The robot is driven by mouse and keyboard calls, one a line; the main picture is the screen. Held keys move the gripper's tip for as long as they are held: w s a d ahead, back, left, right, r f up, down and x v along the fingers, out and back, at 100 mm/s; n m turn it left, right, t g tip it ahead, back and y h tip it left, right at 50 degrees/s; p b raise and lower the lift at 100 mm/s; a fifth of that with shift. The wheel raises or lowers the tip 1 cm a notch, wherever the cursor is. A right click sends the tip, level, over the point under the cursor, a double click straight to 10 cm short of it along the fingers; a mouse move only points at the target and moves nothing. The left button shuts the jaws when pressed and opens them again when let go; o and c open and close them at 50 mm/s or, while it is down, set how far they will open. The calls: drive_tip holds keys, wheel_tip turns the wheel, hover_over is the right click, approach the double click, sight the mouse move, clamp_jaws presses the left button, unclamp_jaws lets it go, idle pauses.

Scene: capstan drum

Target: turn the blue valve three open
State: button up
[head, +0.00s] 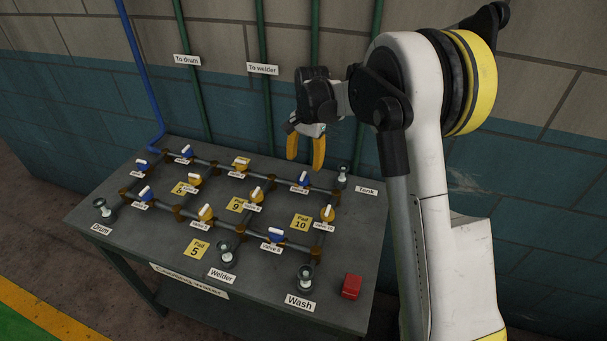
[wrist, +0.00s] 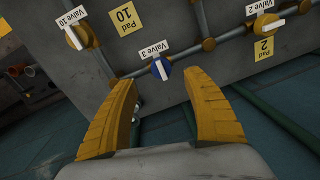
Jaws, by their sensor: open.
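The blue valve three (head: 303,180) sits on the back pipe run of the table, near its right end. In the wrist view, valve three (wrist: 163,69) has a blue body with a white handle, and its label lies beside it. The handle appears to lie across the pipe. My gripper (head: 305,157) is open and empty above the back of the table, behind and above valve three. In the wrist view my gripper's two yellow fingers (wrist: 160,84) are spread apart, with the valve ahead of the gap. No contact shows.
Yellow valve ten (head: 327,214) and yellow valve two (head: 241,164) are the neighbours on the pipes. A Tank fitting (head: 342,177) stands close on the right. A red block (head: 351,286) lies at the front right. Green wall pipes (head: 266,115) rise behind the table.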

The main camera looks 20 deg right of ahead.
sight(303, 176)
drive_tip(key=f, duration=0.2)
drive_tip(key=f+b, duration=0.1)
drive_tip(key=f, duration=0.2)
drive_tip(key=f+b, duration=0.1)
drive_tip(key=f, duration=0.2)
drive_tip(key=shift+w+a, duration=0.15)
drive_tip(key=shift+w, duration=0.15)
drive_tip(key=c, duration=1.2)
